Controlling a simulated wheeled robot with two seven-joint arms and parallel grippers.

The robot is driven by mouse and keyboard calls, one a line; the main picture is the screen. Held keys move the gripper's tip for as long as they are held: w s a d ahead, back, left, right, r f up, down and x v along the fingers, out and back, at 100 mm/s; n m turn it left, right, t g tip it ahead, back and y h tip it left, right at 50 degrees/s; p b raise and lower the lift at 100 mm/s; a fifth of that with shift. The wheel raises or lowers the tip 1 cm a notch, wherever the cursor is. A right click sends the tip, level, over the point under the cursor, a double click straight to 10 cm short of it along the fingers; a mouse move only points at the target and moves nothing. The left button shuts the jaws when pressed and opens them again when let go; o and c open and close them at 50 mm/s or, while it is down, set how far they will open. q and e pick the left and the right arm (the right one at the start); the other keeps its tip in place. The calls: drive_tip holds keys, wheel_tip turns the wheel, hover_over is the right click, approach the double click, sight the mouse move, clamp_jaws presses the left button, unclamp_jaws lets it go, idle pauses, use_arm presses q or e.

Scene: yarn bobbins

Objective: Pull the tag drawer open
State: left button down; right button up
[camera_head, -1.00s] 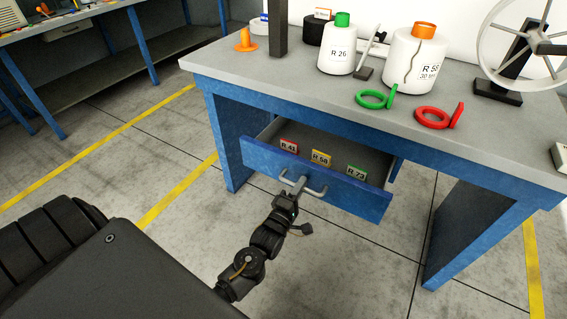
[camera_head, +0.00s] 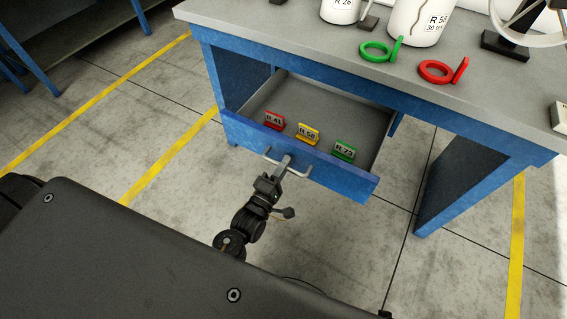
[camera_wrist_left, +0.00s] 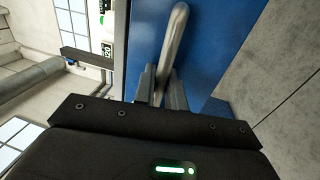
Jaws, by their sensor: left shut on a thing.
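The blue tag drawer (camera_head: 343,181) stands well out from under the grey-topped bench. Inside, near its front, stand a red tag R 41 (camera_head: 274,120), a yellow tag R 58 (camera_head: 308,134) and a green tag R 73 (camera_head: 344,149). My left gripper (camera_head: 281,166) is shut on the drawer's grey bar handle (camera_head: 298,172) at the middle of the front. In the left wrist view, the fingers (camera_wrist_left: 162,85) close around the handle bar (camera_wrist_left: 175,35) against the blue front. My right gripper is not in view.
The bench top (camera_head: 300,38) holds a green ring stand (camera_head: 378,51), a red ring stand (camera_head: 441,71) and white bobbins, one marked R 55 (camera_head: 420,22). Blue bench legs (camera_head: 465,180) flank the drawer. The floor in front, with yellow lines (camera_head: 170,155), is clear.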

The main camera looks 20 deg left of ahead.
use_arm(q)
drive_tip(key=c, duration=1.5)
unclamp_jaws()
drive_tip(key=shift+c, duration=0.2)
drive_tip(key=v, duration=1.1)
drive_tip(key=shift+b, duration=0.3)
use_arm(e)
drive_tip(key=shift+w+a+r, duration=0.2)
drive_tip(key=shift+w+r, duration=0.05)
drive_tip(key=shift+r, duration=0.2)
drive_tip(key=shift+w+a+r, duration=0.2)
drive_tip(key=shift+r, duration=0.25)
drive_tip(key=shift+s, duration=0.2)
